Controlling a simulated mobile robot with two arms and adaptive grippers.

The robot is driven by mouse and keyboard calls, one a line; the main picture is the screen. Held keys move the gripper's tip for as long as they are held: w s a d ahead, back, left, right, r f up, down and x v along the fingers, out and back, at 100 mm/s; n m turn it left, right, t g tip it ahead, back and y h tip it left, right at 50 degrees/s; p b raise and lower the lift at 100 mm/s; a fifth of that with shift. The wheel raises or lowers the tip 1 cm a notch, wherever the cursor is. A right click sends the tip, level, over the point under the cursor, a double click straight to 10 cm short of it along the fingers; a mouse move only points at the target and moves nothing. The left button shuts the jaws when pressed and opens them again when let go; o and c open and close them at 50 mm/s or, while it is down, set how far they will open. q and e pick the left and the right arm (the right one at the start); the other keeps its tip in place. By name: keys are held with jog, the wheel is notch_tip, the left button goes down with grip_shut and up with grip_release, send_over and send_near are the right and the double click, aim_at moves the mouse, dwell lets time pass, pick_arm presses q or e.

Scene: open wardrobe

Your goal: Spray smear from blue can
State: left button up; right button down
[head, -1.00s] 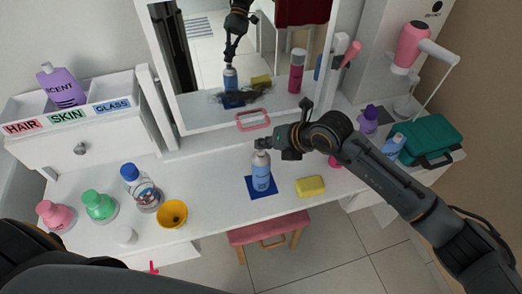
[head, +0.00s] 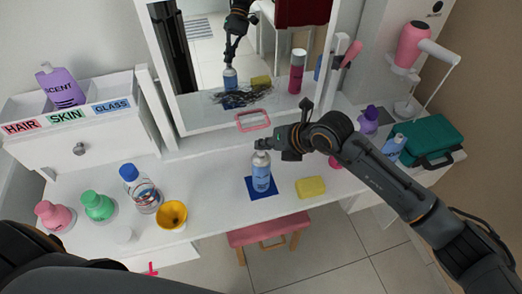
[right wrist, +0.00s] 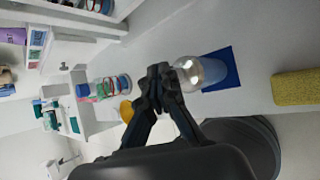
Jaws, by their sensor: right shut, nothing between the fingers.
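The light blue can (head: 261,172) stands upright on a dark blue square mat (head: 264,206) on the white table; the right wrist view shows its pale rounded top (right wrist: 203,70) too. My right gripper (head: 262,145) is shut and empty, at the can's top; I cannot tell whether it touches. Its closed fingertips also show beside the can in the right wrist view (right wrist: 163,72). A dark, streaky smear (head: 240,98) lies across the lower mirror (head: 275,93). My left gripper is out of view.
A yellow sponge (head: 311,187) lies right of the mat. A pink-framed item (head: 253,121) lies before the mirror. Bottles and a yellow cup (head: 173,214) stand left. A green case (head: 428,140) and hair dryer (head: 410,45) are right. A pink stool (head: 268,230) is below.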

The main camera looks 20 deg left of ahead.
aim_at(264, 151)
jog(key=shift+r+p, duration=1.75)
jog(key=shift+r, duration=1.35)
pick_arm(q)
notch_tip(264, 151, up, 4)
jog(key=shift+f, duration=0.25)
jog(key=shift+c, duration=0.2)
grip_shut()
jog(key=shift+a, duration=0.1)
